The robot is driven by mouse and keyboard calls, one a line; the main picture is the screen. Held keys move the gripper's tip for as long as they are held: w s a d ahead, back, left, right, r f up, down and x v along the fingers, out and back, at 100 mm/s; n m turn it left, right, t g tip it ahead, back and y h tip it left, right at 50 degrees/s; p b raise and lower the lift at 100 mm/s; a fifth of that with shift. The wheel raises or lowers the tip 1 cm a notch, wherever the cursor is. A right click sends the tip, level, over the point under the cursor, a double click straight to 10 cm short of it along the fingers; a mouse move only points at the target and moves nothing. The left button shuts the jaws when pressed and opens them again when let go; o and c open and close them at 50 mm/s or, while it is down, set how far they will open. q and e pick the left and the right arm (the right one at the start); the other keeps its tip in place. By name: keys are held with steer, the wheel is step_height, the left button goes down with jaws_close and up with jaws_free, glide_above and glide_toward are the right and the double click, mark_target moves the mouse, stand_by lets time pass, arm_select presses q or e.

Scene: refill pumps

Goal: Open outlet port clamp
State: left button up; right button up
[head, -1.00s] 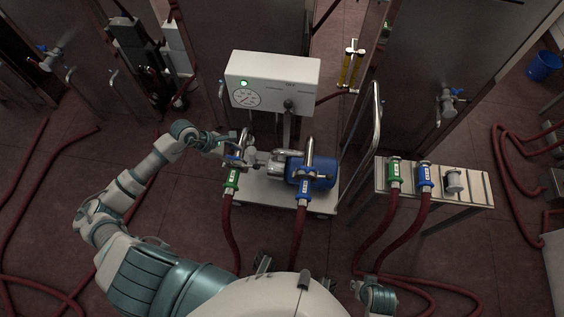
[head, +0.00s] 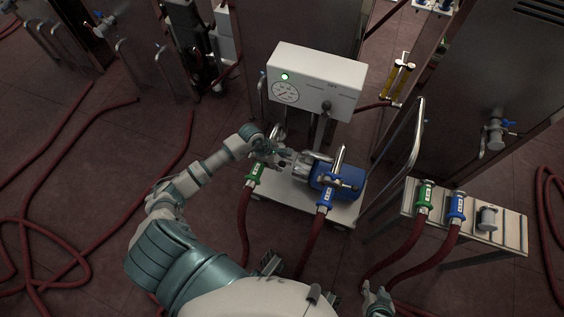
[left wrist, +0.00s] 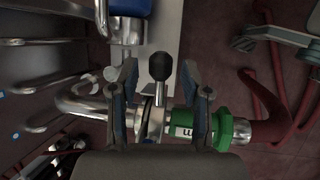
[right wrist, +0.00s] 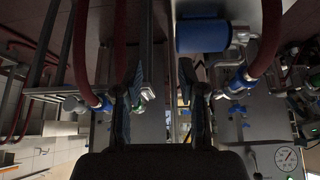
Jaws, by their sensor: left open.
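The pump cart carries a blue pump motor (head: 337,180), and steel ports with hose couplings. The green coupling (head: 255,173) sits at the cart's left port; it also shows in the left wrist view (left wrist: 224,130). A black-knobbed clamp lever (left wrist: 160,68) stands on the steel pipe joint beside the green coupling. My left gripper (head: 275,152) is at this port; in the left wrist view its fingers (left wrist: 160,85) are apart on either side of the lever, and I cannot tell whether they touch it. My right gripper (head: 378,300) is low near my body, its fingers (right wrist: 163,80) apart and empty.
The blue coupling (head: 325,197) is on the cart's other port. A white gauge box (head: 318,80) stands behind the pump. A side bench (head: 507,230) holds green and blue hose couplings. Red hoses (head: 245,220) run across the floor. A curved steel handle (head: 414,145) rises right of the cart.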

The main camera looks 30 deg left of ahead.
arm_select(q)
steer(key=shift+x, duration=0.75)
arm_select(e)
steer(key=shift+w+a+r+t, duration=0.2)
steer(key=shift+w+t, duration=0.1)
steer(key=shift+w, duration=0.25)
arm_select(q)
jaws_close()
steer(key=shift+r, duration=0.1)
